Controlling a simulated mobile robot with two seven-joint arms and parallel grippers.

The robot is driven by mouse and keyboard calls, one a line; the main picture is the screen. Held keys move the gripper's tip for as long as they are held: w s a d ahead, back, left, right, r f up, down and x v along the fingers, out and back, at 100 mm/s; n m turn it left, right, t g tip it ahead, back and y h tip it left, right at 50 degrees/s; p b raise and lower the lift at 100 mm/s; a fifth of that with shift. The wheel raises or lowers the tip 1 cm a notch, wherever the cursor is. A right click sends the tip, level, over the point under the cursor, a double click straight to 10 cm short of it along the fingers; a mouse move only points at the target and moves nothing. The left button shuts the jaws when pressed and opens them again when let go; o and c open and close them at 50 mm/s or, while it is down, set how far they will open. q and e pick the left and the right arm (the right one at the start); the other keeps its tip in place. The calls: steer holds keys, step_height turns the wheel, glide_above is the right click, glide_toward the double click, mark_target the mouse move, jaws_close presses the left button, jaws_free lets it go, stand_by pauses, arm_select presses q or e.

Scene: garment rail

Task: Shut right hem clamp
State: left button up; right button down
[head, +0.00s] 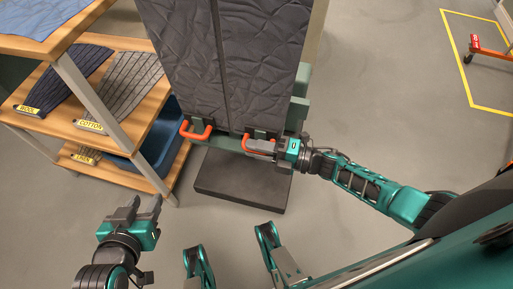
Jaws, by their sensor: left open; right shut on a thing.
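A dark quilted garment (262,55) hangs in the middle, its lower hem at a green bar (224,141) with two orange-handled clamps. The left hem clamp (197,133) has its orange handle sticking out, with no gripper on it. My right gripper (270,148) is at the right hem clamp (258,141) and is shut on its orange handle. The gripper partly hides this clamp, and I cannot tell whether its jaw is closed on the hem. My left gripper (134,206) is open and empty, low on the left, well away from the garment.
A wooden shelf unit (128,165) on the left holds folded cloths with yellow labels and a blue bin (158,135). A dark base plate (240,182) lies below the garment. An orange-and-grey stand (476,44) is at the far right. The floor between is clear.

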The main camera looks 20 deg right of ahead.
steer(key=shift+d+f, duration=0.2)
steer(key=c, duration=1.3)
jaws_free()
steer(key=shift+o, duration=1)
steer(key=shift+a+r, duration=0.1)
steer(key=shift+r, duration=0.05)
steer(key=shift+s, duration=0.1)
steer(key=v, duration=1.3)
steer(key=shift+p, duration=0.4)
steer(key=shift+a, duration=0.1)
